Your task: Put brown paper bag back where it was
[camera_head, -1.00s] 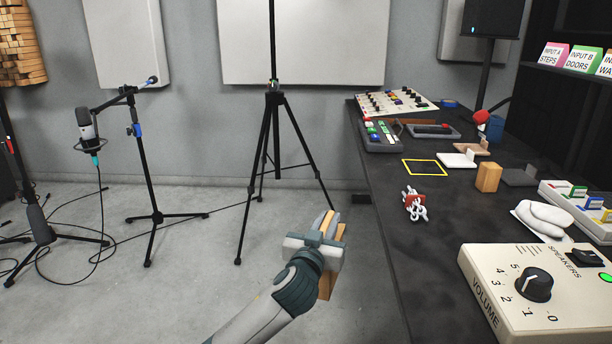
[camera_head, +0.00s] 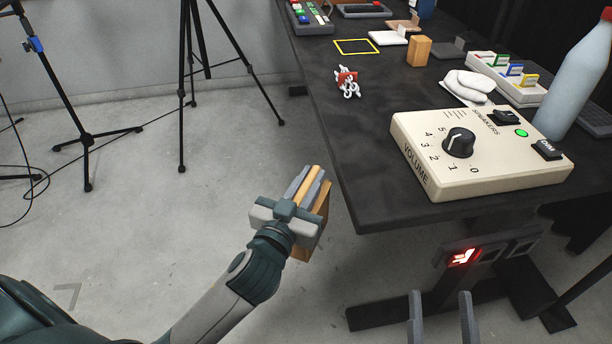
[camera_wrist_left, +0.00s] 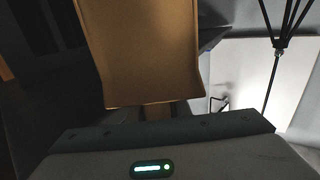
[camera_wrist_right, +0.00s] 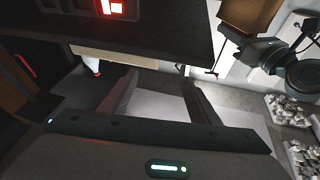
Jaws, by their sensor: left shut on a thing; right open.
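The brown paper bag (camera_head: 320,222) is held in my left gripper (camera_head: 305,195), off the left edge of the dark table, above the floor. In the left wrist view the bag (camera_wrist_left: 150,55) fills the upper middle, and the fingers are mostly hidden behind it. In the right wrist view part of the bag (camera_wrist_right: 248,13) shows at the top right. My right gripper (camera_head: 441,302) is open and empty, low in front of the table. Its two fingers stand apart in the right wrist view (camera_wrist_right: 158,85). A yellow outlined rectangle (camera_head: 341,41) on the table encloses bare tabletop.
The dark table (camera_head: 375,135) carries a volume box (camera_head: 408,130), a red-and-white knotted object (camera_head: 347,80), a tan block (camera_head: 419,52), a white cloth-like item (camera_head: 467,84) and a bottle (camera_head: 578,85). A red-lit panel (camera_head: 463,257) hangs below its edge. Tripod legs (camera_head: 186,80) stand left.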

